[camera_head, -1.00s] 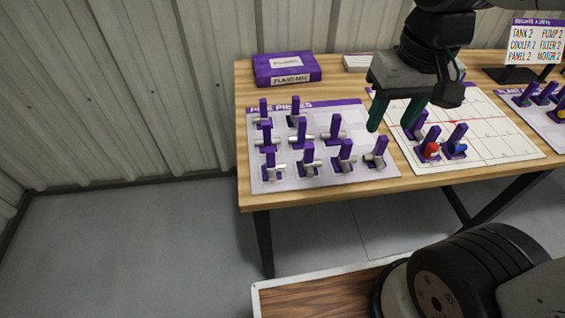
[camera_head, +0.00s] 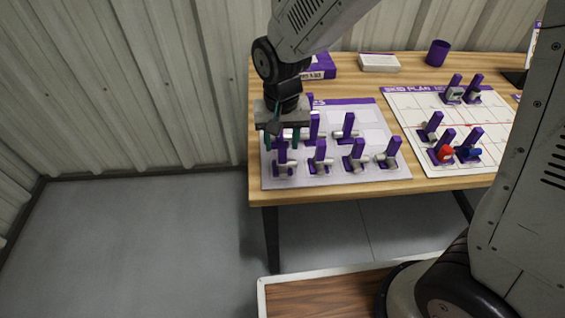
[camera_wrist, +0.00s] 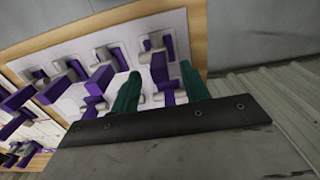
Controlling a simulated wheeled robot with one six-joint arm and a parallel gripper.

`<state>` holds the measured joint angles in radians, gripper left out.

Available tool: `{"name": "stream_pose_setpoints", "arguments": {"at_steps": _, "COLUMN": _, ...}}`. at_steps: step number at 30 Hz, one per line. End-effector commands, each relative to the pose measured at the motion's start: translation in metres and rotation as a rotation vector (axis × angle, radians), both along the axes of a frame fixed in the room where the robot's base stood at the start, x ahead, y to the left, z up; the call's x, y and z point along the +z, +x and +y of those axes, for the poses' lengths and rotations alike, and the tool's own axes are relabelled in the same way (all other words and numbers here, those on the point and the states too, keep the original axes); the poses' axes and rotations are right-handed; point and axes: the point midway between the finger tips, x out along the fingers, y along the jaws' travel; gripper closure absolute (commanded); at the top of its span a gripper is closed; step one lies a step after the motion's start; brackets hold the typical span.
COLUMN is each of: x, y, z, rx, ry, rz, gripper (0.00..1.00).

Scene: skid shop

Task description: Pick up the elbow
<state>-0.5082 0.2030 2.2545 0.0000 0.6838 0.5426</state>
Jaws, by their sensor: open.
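Several grey pipe fittings with purple upright tabs stand in rows on the white pipe-pieces mat (camera_head: 376,115). They are too small for me to tell which is the elbow. Front-row fittings include a left one (camera_head: 284,169) and a right one (camera_head: 389,158). My gripper (camera_head: 282,143) points down over the mat's left part, its green fingers apart and nothing visibly held. It hides fittings in the back left. In the wrist view, the green fingers (camera_wrist: 160,85) reach down among purple tabs; I cannot tell whether they touch any.
The skid plan board (camera_head: 405,104), right of the mat, carries several fittings, including a red one (camera_head: 444,154) and a blue one (camera_head: 468,153). A purple box (camera_head: 321,66), a white box (camera_head: 379,63) and a purple cup (camera_head: 438,53) stand along the back. Corrugated wall lies behind.

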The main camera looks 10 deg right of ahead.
Motion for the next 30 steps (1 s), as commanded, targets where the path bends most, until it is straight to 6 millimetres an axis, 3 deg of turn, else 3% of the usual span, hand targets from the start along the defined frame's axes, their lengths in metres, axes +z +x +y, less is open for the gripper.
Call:
{"name": "stream_pose_setpoints", "arguments": {"at_steps": 9, "x": -0.043, "y": 0.003, "z": -0.002, "rx": 0.0, "ry": -0.001, "rz": 0.002, "gripper": 0.55}}
{"name": "stream_pose_setpoints", "arguments": {"at_steps": 17, "x": -0.046, "y": 0.003, "z": -0.002, "rx": 0.0, "ry": 0.0, "rz": 0.0, "gripper": 0.55}}
{"name": "stream_pose_setpoints", "arguments": {"at_steps": 18, "x": -0.046, "y": 0.003, "z": -0.002, "rx": 0.0, "ry": 0.0, "rz": 0.0, "gripper": 0.57}}
{"name": "stream_pose_setpoints", "arguments": {"at_steps": 23, "x": -0.046, "y": 0.003, "z": -0.001, "rx": 0.0, "ry": 0.0, "rz": 0.0, "gripper": 1.0}}
{"name": "stream_pose_setpoints", "arguments": {"at_steps": 30, "x": -0.046, "y": 0.003, "z": -0.001, "rx": 0.0, "ry": 0.0, "rz": 0.0, "gripper": 1.0}}
